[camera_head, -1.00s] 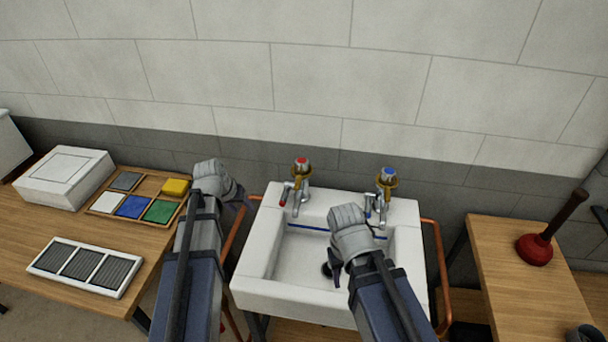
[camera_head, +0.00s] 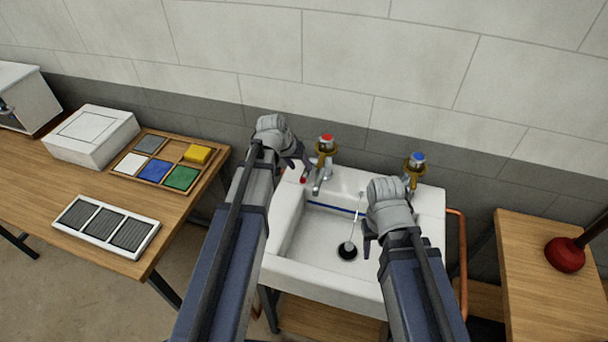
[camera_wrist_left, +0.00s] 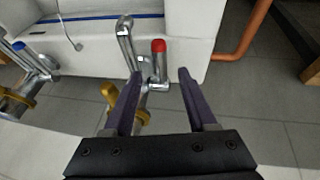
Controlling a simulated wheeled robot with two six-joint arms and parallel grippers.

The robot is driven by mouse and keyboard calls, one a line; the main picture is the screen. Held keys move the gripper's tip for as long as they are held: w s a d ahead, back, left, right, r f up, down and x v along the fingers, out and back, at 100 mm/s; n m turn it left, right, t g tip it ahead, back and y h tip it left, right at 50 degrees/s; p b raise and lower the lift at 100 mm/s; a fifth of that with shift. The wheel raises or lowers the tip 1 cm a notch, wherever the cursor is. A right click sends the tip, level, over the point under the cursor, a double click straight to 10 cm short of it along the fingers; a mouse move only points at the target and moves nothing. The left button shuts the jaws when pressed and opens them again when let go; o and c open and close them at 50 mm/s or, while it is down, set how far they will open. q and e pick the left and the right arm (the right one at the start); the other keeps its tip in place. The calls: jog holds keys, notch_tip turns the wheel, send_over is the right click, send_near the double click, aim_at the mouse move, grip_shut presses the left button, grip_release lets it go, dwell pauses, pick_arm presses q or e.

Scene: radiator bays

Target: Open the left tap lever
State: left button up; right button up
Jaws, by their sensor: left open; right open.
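The left tap (camera_head: 325,150) has a red cap and stands at the back left of the white sink. Its red-tipped lever (camera_head: 303,179) shows just below my left gripper (camera_head: 302,160). In the left wrist view the lever (camera_wrist_left: 158,62) lies between the two fingers of my left gripper (camera_wrist_left: 160,74), which is open with a gap on both sides; contact is not visible. The blue-capped right tap (camera_head: 415,168) stands at the back right. My right gripper (camera_head: 368,237) is open and empty over the sink's right side.
The white sink (camera_head: 278,265) has a black plug on a chain. A wooden bench (camera_head: 150,262) at left holds a tray of coloured blocks (camera_head: 222,172) and a white box (camera_head: 92,137). A plunger (camera_head: 565,254) stands on the right bench. Copper pipes (camera_head: 460,250) flank the sink.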

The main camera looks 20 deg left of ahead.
aim_at(305, 172)
pick_arm(q)
jog(key=b+x, duration=0.3)
jog(key=x, duration=0.2)
jog(key=shift+b, duration=0.35)
grip_shut()
dwell(1.1)
